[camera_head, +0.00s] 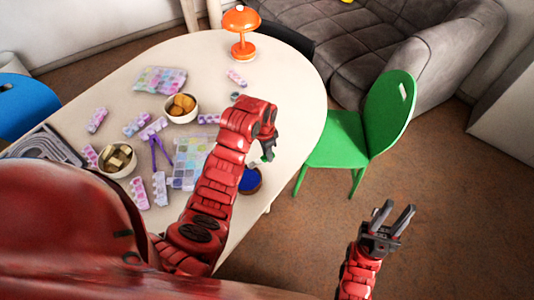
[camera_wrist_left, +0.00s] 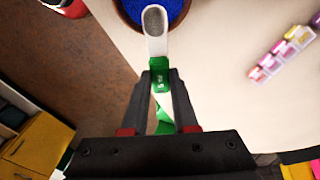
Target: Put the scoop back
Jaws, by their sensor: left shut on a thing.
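My left gripper (camera_wrist_left: 162,95) is shut on the green handle of the scoop (camera_wrist_left: 155,30). The scoop's pale end with a grey oval face points away from the gripper and overlaps a round brown bowl of blue beads (camera_wrist_left: 178,8); whether it touches the beads I cannot tell. In the head view my left gripper (camera_head: 268,152) is just above the bowl (camera_head: 250,180) near the table's edge, and a bit of green shows at its tips. My right gripper (camera_head: 393,218) is open and empty, off the table at the lower right.
The white table (camera_head: 290,70) holds bead boards (camera_head: 190,155), several pastel bead boxes (camera_head: 160,188), two bowls of wooden pieces (camera_head: 118,172), purple tweezers (camera_head: 156,145) and an orange lamp (camera_head: 242,45). A green chair (camera_head: 345,140) stands close by the right edge.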

